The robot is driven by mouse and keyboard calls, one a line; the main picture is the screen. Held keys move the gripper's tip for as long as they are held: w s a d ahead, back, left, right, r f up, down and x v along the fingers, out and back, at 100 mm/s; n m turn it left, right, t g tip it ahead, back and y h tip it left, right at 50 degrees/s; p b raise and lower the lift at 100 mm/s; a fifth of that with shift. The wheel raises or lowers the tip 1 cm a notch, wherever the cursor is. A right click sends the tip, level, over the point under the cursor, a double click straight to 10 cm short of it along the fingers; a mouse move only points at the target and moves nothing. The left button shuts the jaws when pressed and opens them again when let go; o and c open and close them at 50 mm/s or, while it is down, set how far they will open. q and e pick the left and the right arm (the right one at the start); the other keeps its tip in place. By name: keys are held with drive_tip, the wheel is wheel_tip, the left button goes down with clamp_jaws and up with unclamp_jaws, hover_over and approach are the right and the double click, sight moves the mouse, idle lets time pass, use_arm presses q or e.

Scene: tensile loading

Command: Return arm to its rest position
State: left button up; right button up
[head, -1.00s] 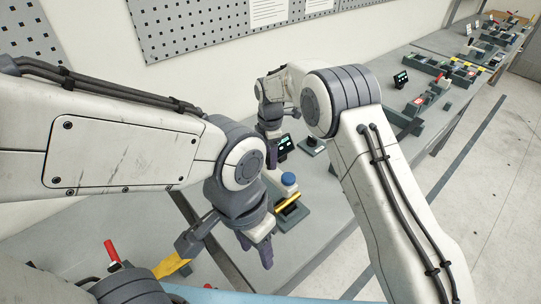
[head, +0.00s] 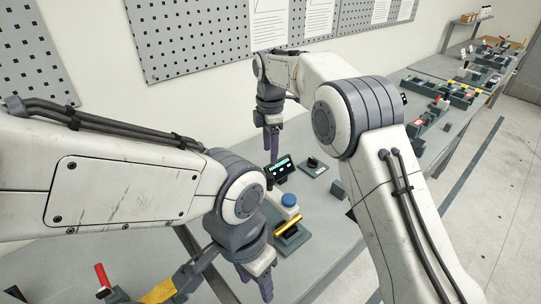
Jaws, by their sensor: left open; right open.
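My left arm comes in from the left. Its gripper (head: 262,283) points down at the lower middle of the head view, in front of the table edge, with nothing seen between its fingers. My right arm arches in from the lower right. Its gripper (head: 271,150) hangs pointing down over the table (head: 235,152), behind a small dark display (head: 280,168), and appears empty. Both grippers are open, though their finger gaps are hard to see at this angle.
A blue-capped white item (head: 289,201) and a yellow bar on a dark fixture (head: 289,236) stand near the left gripper. A dark plate (head: 314,168) lies right of the display. A red-handled tool (head: 103,276) is at lower left. A pegboard (head: 200,40) covers the back wall.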

drive_tip(key=s+d+r+m+b, duration=0.1)
drive_tip(key=s+m, duration=0.3)
drive_tip(key=s, duration=0.5)
drive_tip(key=s+d+r+m+b, duration=0.15)
drive_tip(key=s+m, duration=0.25)
drive_tip(key=s, duration=0.5)
drive_tip(key=s+d+f+m, duration=0.3)
drive_tip(key=s+d, duration=0.1)
drive_tip(key=s, duration=0.5)
drive_tip(key=s+d+f+m+y, duration=0.1)
drive_tip(key=s+d+f+m, duration=0.2)
drive_tip(key=s, duration=0.6)
drive_tip(key=shift+d+m+b, duration=0.35)
drive_tip(key=shift+m+b, duration=0.05)
drive_tip(key=shift+m, duration=0.3)
